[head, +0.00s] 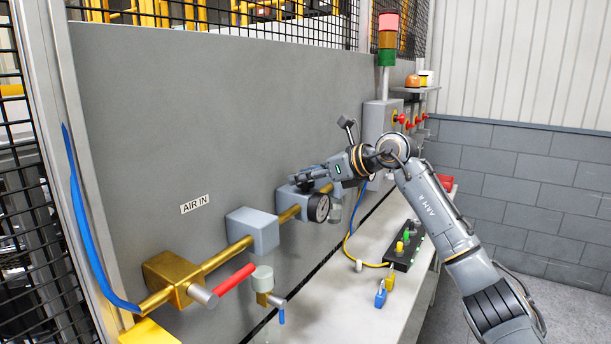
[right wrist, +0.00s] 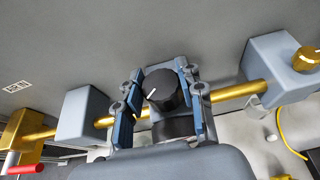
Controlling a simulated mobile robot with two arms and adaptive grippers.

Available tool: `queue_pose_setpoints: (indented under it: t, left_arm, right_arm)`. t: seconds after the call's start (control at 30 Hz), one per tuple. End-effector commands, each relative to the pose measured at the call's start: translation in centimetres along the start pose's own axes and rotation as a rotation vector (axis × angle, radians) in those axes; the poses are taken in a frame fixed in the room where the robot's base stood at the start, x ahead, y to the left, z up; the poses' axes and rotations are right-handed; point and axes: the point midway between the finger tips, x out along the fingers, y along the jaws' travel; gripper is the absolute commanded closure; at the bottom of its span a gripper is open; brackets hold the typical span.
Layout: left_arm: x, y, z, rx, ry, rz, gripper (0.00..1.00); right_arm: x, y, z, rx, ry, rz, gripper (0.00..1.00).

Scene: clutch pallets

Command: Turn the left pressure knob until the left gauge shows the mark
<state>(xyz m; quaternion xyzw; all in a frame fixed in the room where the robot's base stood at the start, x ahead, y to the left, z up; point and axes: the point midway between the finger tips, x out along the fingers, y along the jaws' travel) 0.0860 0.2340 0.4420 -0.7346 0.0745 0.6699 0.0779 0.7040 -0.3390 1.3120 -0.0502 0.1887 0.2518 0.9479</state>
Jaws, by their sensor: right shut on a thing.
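The left pressure knob (right wrist: 161,88) is a black round knob with a white line, in the middle of the right wrist view. The line points to the lower left. My right gripper (right wrist: 160,84) is shut on it, with one blue-padded finger on each side. In the head view my right gripper (head: 303,180) is at the top of the regulator, and the knob is hidden there. The left gauge (head: 319,208) is a round, dark-rimmed dial just below the gripper. Its needle and mark are too small to read. My left gripper is not in view.
A brass pipe (head: 228,254) runs along the grey wall panel, through a grey block (head: 252,232). A red-handled valve (head: 235,280) stands out at the left. A signal tower (head: 387,40) stands behind.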

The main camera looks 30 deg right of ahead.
Motion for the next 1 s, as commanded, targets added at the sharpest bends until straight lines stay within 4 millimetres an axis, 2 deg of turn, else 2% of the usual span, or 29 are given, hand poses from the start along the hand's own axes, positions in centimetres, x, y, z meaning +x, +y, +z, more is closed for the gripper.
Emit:
queue_pose_setpoints:
  t: [0.17, 0.5, 0.9, 0.93, 1.0]
  left_arm:
    - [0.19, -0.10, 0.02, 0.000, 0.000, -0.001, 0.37]
    - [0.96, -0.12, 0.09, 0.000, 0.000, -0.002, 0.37]
    - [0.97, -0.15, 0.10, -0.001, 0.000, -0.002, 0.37]
    - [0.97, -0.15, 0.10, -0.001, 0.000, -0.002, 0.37]
    - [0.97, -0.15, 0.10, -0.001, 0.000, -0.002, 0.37]
  right_arm:
    - [0.02, 0.01, -0.10, 0.012, 0.005, -0.038, 0.94]
    - [0.04, 0.01, -0.12, 0.090, 0.003, -0.226, 0.94]
    - [0.00, -0.01, -0.02, 0.105, 0.000, -0.251, 0.94]
    - [0.00, -0.01, -0.02, 0.105, 0.000, -0.251, 0.58]
    - [-0.01, -0.02, -0.01, 0.105, 0.000, -0.251, 0.44]
